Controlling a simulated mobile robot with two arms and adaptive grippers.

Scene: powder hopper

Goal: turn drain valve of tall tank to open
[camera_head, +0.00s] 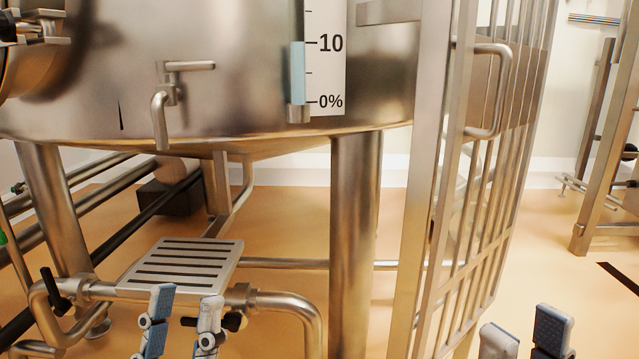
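The tall steel tank (240,80) fills the upper left, standing on thick legs. A small tap with a lever (188,66) and a downward spout (158,122) is on its front; the lever lies level, pointing right. Below, a pipe carries a black-handled valve (55,290) at left and another black handle (233,321) partly behind my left gripper. I cannot tell which of these is the drain valve. My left gripper (184,308) is open and empty at the bottom, below the slotted plate. My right gripper (526,335) is open and empty at the bottom right.
A slotted metal plate (184,262) sits under the tank front. A barred metal gate (470,190) with a handle (497,90) stands between my grippers' sides. A level scale (325,60) is on the tank. Open orange floor (560,290) lies right of the gate.

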